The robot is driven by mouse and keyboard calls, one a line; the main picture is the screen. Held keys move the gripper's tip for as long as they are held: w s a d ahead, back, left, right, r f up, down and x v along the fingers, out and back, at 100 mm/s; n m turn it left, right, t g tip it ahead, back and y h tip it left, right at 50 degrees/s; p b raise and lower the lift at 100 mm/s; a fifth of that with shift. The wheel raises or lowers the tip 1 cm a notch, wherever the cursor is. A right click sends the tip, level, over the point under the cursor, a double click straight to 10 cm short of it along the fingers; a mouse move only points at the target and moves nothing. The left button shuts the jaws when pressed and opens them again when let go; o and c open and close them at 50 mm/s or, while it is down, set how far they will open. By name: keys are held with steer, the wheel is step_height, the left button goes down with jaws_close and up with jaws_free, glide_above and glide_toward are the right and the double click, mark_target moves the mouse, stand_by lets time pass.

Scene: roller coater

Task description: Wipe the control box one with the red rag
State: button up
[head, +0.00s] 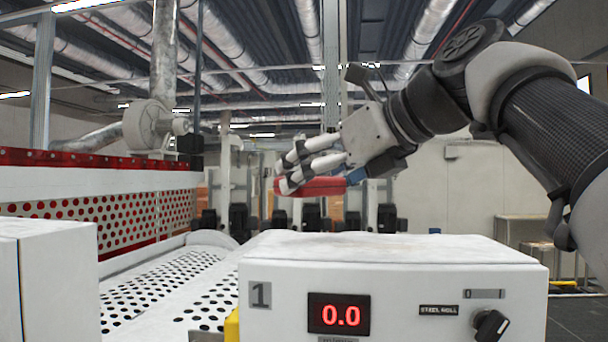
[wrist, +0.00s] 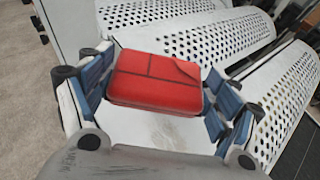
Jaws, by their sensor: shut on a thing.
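The red rag (head: 322,187) is a folded red pad, held between the fingers of my gripper (head: 287,172) in the head view. In the wrist view the red rag (wrist: 155,82) lies between the blue-padded fingers of my gripper (wrist: 152,95). Control box one (head: 400,290) is the white box in the front, marked "1", with a red 0.0 display and a black knob. Its top has faint brownish smudges. My gripper and the rag are above the box's top in the picture, with a visible gap between. A pale surface with smudges shows below the rag in the wrist view.
A perforated white conveyor guard (head: 165,285) runs left of the box. A red-topped machine (head: 90,160) with perforated red panels stands behind it. Another white box (head: 50,280) is at the front left. The space above the control box is open.

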mark_target(318, 248)
steer(key=shift+s+f, duration=0.65)
steer(key=shift+s, duration=0.2)
steer(key=f, duration=0.1)
steer(key=w+f, duration=0.1)
steer(key=f, duration=0.1)
steer(key=shift+f, duration=0.2)
steer(key=shift+s+f, duration=0.25)
steer(key=shift+f, duration=0.05)
steer(key=shift+w, duration=0.1)
steer(key=shift+w+f, duration=0.1)
steer(key=shift+f+b, duration=0.7)
steer(key=shift+f, duration=0.3)
